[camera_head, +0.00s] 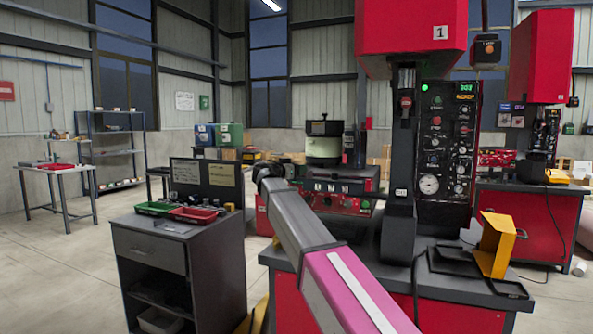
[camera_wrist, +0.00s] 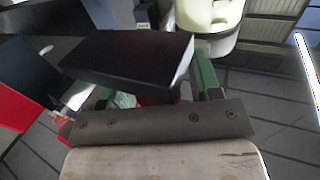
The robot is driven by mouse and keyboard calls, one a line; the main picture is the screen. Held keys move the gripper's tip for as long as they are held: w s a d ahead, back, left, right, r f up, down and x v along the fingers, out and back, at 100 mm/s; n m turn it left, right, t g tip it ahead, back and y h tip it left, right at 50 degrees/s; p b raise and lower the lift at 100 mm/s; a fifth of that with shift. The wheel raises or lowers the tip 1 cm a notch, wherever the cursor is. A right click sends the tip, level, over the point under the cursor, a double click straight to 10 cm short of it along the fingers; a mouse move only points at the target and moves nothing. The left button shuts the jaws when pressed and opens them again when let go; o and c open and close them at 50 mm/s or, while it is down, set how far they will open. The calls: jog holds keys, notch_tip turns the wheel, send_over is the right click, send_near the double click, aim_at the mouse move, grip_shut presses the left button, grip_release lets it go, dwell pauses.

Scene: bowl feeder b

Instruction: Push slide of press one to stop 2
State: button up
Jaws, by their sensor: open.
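Press one (camera_head: 400,205), with a red head labelled 1 and a dark column, stands right of centre in the head view. I cannot make out its slide or the stop marks for certain. My arm crosses in front of the press bench, and its dark end hides part of the area behind it. In the wrist view my gripper (camera_wrist: 152,88) is open, with green fingers at left and right. A dark flat-topped block (camera_wrist: 130,55) lies in front of and partly over the fingers. I cannot tell whether they touch it or what it belongs to.
A pale bowl feeder (camera_head: 324,146) stands behind my arm. A control panel (camera_head: 446,140) and a yellow bracket (camera_head: 497,245) are at the press's right. A dark cabinet (camera_head: 165,255) with green and red trays is at left. Open floor lies further left.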

aim_at(357, 181)
grip_shut()
jog(key=s+d, duration=0.2)
jog(key=d, duration=0.5)
jog(key=s+d, duration=0.3)
jog(key=d, duration=0.5)
jog(key=s+d, duration=0.3)
jog(key=d, duration=0.4)
jog(key=shift+s+d, duration=0.15)
jog(key=shift+d, duration=0.2)
grip_release()
jog(key=v, duration=1.1)
